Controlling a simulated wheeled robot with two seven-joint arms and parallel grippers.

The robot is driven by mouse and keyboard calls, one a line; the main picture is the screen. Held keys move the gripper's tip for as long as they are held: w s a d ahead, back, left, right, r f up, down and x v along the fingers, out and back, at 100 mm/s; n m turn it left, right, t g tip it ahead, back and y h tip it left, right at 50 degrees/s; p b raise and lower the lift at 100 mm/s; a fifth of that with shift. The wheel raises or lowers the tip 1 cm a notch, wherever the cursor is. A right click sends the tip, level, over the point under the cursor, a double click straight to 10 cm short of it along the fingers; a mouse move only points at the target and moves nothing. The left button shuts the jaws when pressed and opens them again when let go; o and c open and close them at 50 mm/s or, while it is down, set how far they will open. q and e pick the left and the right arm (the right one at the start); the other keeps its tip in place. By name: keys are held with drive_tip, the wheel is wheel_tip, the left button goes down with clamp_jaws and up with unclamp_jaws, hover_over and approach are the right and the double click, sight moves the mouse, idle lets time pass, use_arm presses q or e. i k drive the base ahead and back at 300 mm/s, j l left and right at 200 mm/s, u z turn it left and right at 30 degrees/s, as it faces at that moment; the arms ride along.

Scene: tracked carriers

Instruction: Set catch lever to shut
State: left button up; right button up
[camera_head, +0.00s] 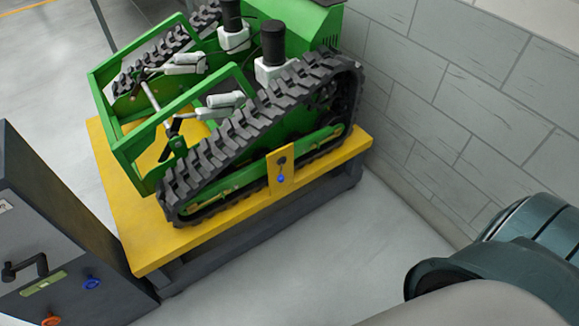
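A black crank-like lever (24,267) is on the face of the dark grey cabinet (52,219) at the lower left. A green label plate (44,284) is below it, with a blue round marker (92,282) to the right and an orange one (51,320) below. A yellow upright plate (280,171) on the platform's side carries a small dark fitting (282,160) and a blue dot (281,179). I cannot tell which of these is the catch lever. Neither of my grippers is in view; part of my own arm shows at the lower right.
A green tracked carrier (189,104) with black tracks stands on a yellow-topped platform (119,199) with a dark base. A grey block wall (469,107) is behind on the right. The grey floor (290,268) in front of the platform is clear.

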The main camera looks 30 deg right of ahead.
sight(280, 179)
drive_tip(key=k+z, duration=0.1)
drive_tip(key=z, duration=0.7)
